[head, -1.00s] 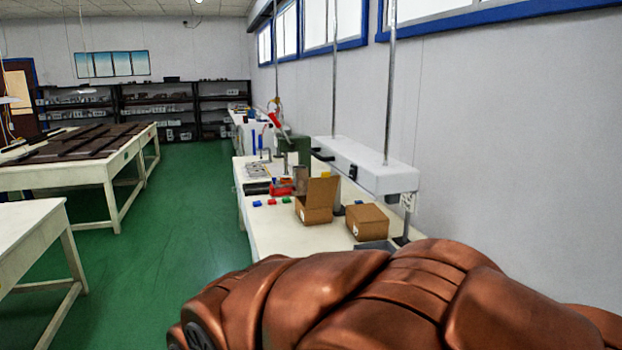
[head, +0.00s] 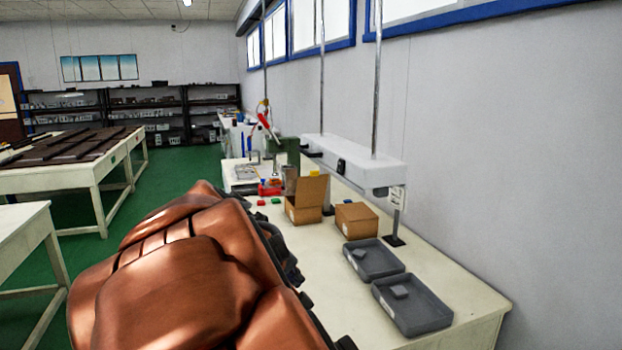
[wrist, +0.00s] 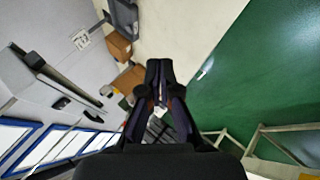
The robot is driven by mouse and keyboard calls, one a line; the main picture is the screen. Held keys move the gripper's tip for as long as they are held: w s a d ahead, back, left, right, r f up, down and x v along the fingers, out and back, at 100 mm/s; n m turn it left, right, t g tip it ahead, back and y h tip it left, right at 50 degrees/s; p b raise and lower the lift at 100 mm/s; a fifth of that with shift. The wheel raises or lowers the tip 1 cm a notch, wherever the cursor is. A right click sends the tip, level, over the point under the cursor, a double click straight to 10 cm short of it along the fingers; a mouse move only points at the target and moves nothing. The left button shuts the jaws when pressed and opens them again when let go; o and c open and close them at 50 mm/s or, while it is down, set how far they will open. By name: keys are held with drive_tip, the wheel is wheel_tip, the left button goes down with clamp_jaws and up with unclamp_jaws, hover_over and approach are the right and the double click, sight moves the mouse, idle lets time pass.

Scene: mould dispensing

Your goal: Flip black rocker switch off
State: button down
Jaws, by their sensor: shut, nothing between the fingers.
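A small black switch-like part (head: 341,166) sits on the front face of a long white overhead housing (head: 378,173), held by poles above the workbench. It is too small to tell which way it is tipped. In the wrist view, a dark part (wrist: 34,60) shows on the same housing at the left; I cannot tell if it is the switch. My gripper (wrist: 158,66) is shut and empty, apart from the housing and pointing over the bench. In the head view my arm hides the gripper.
On the workbench (head: 455,272) stand two cardboard boxes (head: 305,200) (head: 356,218) and two grey trays (head: 373,258) (head: 412,303). A white socket (head: 397,197) is on a post beside the housing. Green floor (wrist: 240,70) lies open left of the bench.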

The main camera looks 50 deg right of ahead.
drive_tip(key=w+d+r+n+t+h+b, duration=0.2)
drive_tip(key=w+d+r+n+h, duration=0.2)
drive_tip(key=w+d+r+h, duration=0.3)
drive_tip(key=w+d+r, duration=0.3)
drive_tip(key=d+r, duration=0.4)
drive_tip(key=d, duration=0.1)
drive_tip(key=shift+w+d+r+h+b, duration=0.15)
drive_tip(key=shift+w+d+h+b, duration=0.15)
drive_tip(key=shift+w+h, duration=0.1)
drive_tip(key=shift+s, duration=0.1)
drive_tip(key=p, duration=0.2)
approach(341, 167)
drive_tip(key=w+d+f, duration=0.1)
drive_tip(key=w+d, duration=0.3)
drive_tip(key=w, duration=0.1)
drive_tip(key=shift+s+d+f+p, duration=0.2)
drive_tip(key=shift+s+d, duration=0.25)
drive_tip(key=shift+d, duration=0.35)
drive_tip(key=shift+s+d+f+p, duration=0.1)
drive_tip(key=shift+s+d+f, duration=0.1)
drive_tip(key=shift+s+d, duration=0.45)
drive_tip(key=shift+w+d+f+n+b, duration=0.15)
drive_tip(key=shift+w+n+b, duration=0.15)
drive_tip(key=shift+b, duration=0.15)
